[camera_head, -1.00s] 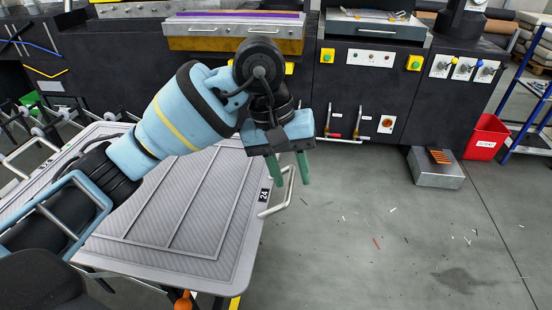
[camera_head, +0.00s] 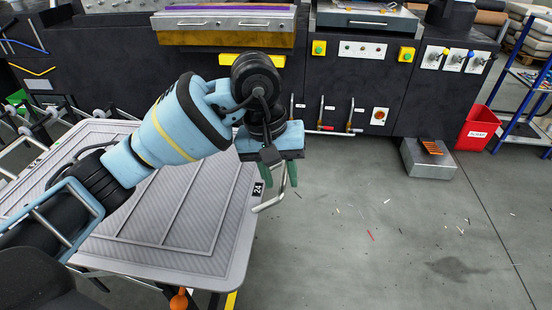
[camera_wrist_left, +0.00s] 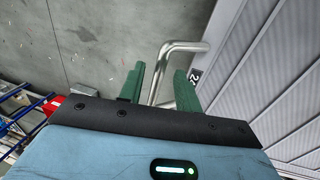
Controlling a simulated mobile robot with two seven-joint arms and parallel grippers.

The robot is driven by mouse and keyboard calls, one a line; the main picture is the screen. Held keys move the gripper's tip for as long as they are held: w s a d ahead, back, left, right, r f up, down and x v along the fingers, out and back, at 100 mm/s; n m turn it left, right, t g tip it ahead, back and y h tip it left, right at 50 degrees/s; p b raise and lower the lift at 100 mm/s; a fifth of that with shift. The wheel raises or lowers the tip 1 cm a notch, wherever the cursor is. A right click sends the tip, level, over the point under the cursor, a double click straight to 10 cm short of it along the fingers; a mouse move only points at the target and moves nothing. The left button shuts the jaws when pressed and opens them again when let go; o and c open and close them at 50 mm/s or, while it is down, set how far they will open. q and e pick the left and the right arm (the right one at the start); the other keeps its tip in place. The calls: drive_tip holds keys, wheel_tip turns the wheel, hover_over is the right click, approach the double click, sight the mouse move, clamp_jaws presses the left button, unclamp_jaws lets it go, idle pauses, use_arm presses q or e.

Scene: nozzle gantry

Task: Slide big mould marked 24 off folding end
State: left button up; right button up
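The big mould (camera_head: 200,262) is a light grey ribbed panel lying flat at the lower left. Its right edge bears a black "24" label (camera_head: 258,189) and a bent metal handle (camera_head: 268,205). My left gripper (camera_head: 287,180) points down at that handle, its green fingers apart. In the left wrist view the handle (camera_wrist_left: 180,47) runs between the two open fingers (camera_wrist_left: 160,70), and the mould (camera_wrist_left: 268,70) is at the right. I cannot tell whether a finger touches the handle. My left arm hides part of the mould. My right gripper is not in view.
A dark machine bench (camera_head: 345,85) with buttons and valves stands behind. A grey block (camera_head: 428,160), a red bin (camera_head: 478,128) and a blue rack (camera_head: 520,105) stand at the right. The floor right of the mould is open, with small scraps. An orange knob (camera_head: 180,299) shows below the mould.

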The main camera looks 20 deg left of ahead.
use_arm(q)
drive_tip(key=shift+d+f, duration=0.15)
drive_tip(key=shift+f, duration=0.6)
drive_tip(key=shift+d+f, duration=0.15)
drive_tip(key=shift+f, duration=0.55)
clamp_jaws()
idle(0.4)
